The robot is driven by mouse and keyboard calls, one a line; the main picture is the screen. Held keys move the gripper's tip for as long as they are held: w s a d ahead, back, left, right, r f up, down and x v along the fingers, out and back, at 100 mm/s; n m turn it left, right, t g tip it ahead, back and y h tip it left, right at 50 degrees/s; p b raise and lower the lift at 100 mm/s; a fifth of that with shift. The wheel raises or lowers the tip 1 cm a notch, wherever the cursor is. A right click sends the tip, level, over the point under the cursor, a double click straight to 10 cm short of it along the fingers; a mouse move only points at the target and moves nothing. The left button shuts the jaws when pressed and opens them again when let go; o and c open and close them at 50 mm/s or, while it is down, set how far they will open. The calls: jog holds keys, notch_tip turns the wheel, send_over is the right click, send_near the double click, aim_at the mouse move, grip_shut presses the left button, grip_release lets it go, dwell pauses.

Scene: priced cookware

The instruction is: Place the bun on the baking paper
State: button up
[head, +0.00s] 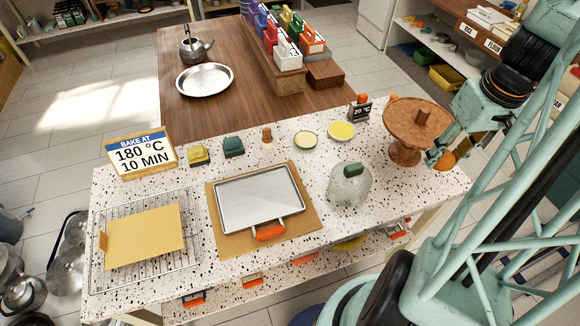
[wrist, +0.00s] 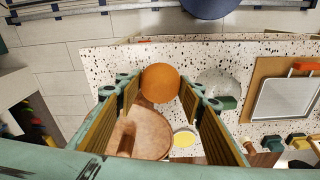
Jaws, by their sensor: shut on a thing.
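The bun (wrist: 160,83) is a round orange-brown ball held between the fingertips of my gripper (wrist: 160,92). In the head view the bun (head: 446,161) shows at the right end of the counter, beside the wooden cake stand (head: 407,150), with my gripper (head: 438,157) partly covering it. A flat tan sheet (head: 145,237) lies on a wire rack (head: 190,277) at the counter's left end. A brown sheet (head: 228,247) lies under a metal tray (head: 260,197) with an orange handle. I cannot tell for sure which sheet is the baking paper.
A glass jar (head: 349,189) with a green top stands between the tray and the cake stand. A sign (head: 141,153) reading 180 °C, small blocks and two round dishes line the back edge.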

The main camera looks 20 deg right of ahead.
jog(key=w+a+f+n+b, duration=0.15)
jog(key=w+a, duration=0.25)
jog(key=w, duration=0.5)
jog(key=w+a+f+b, duration=0.2)
jog(key=w+a, duration=0.2)
jog(key=w, duration=0.4)
jog(key=w+a+f+b, duration=0.2)
jog(key=w+a, duration=0.1)
jog(key=w, duration=0.6)
jog(key=shift+n, duration=0.65)
jog(key=w+a+f+b, duration=0.1)
jog(key=w+a, duration=0.4)
jog(key=a, duration=0.3)
jog(key=w+a+f+b, duration=0.2)
jog(key=w+a, duration=0.3)
jog(key=a, duration=0.3)
jog(key=w+a+f+b, duration=0.1)
jog(key=w+a+f, duration=0.1)
jog(key=w+a, duration=0.4)
jog(key=shift+w+a+f+b, duration=0.15)
jog(key=shift+a+b, duration=0.25)
jog(key=shift+a, duration=0.85)
jog(key=shift+w+a, duration=0.1)
jog(key=shift+a, duration=0.25)
jog(key=shift+a, duration=0.1)
